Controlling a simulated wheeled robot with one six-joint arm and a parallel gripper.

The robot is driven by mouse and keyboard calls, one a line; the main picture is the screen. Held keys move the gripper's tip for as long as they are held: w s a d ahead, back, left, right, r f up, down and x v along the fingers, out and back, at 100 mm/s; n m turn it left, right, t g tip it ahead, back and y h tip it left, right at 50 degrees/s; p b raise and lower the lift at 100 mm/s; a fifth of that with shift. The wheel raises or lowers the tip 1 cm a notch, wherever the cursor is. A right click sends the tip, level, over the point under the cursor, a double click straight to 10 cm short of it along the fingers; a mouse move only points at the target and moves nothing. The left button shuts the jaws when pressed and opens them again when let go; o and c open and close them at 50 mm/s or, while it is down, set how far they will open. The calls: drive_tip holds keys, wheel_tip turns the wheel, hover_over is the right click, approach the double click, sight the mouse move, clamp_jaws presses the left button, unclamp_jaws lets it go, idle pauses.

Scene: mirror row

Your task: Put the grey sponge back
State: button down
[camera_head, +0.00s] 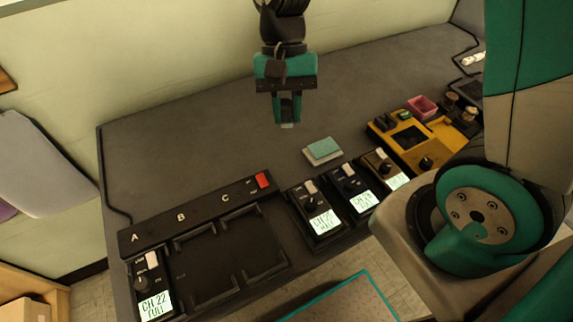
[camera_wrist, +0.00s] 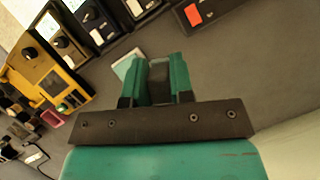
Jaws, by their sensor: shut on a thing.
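My gripper (camera_head: 287,112) hangs over the grey table, above its far middle part. In the wrist view, its two green fingers (camera_wrist: 160,62) are shut on a dark grey block, the grey sponge (camera_wrist: 160,82). In the head view, only a small pale grey bit shows at the fingertips. A flat teal pad (camera_head: 323,147) lies on a pale base on the table, right of and nearer than my gripper. It also shows partly behind the left finger in the wrist view (camera_wrist: 125,64).
A black tray (camera_head: 225,279) with a strip marked A, B, C and a red patch (camera_head: 262,180) is at the front left. Several black radios (camera_head: 316,208) stand right of it. A yellow device (camera_head: 400,143) and pink cup (camera_head: 422,106) are farther right. The back left tabletop is clear.

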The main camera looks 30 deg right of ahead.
sight(287, 177)
wheel_tip(287, 177, down, 14)
drive_tip(key=shift+f+b, duration=0.1)
drive_tip(key=shift+b, duration=0.35)
drive_tip(key=shift+f, duration=0.15)
drive_tip(key=c, duration=1.3)
unclamp_jaws()
drive_tip(key=shift+o, duration=0.2)
